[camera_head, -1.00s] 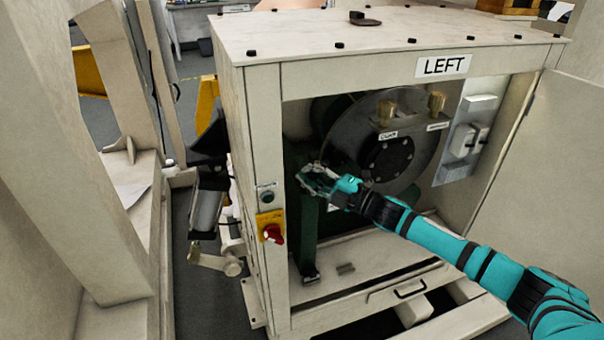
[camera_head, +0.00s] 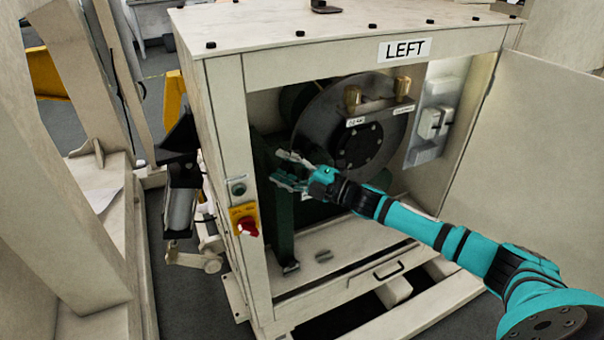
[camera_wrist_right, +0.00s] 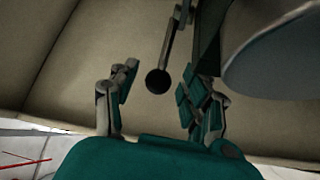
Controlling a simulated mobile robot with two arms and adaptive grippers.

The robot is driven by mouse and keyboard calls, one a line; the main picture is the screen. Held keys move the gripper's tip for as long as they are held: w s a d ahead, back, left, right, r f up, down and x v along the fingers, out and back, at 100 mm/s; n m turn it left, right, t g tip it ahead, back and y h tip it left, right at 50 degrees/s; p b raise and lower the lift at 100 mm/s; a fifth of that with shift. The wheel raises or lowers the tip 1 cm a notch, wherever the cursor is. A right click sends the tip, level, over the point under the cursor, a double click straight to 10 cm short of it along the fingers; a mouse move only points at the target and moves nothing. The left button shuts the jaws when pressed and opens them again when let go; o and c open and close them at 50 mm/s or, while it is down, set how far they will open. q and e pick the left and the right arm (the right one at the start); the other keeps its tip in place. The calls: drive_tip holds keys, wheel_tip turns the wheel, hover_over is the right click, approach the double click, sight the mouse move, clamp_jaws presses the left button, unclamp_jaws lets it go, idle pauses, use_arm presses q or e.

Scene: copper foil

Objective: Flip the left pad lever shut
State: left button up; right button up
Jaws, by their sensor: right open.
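The cabinet (camera_head: 222,75) marked LEFT stands open, with a large grey disc (camera_head: 318,125) and a green post (camera_head: 283,225) inside. My right gripper (camera_head: 284,170) reaches into the opening, left of the disc hub and by the post's upper part. In the right wrist view, a thin lever (camera_wrist_right: 172,40) with a black ball knob (camera_wrist_right: 158,81) hangs from above. The knob lies between the spread fingers of my right gripper (camera_wrist_right: 157,90), with gaps on both sides. The lever cannot be made out in the head view. My left gripper is not in view.
The cabinet's left front post carries a green button (camera_head: 238,189) and a red knob on a yellow plate (camera_head: 236,212). The open door (camera_head: 540,150) stands to the right of my arm. A black handle (camera_head: 388,272) is on the lower front.

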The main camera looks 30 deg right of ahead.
drive_tip(key=v, duration=1.1)
drive_tip(key=shift+s+d, duration=0.15)
drive_tip(key=shift+f, duration=0.1)
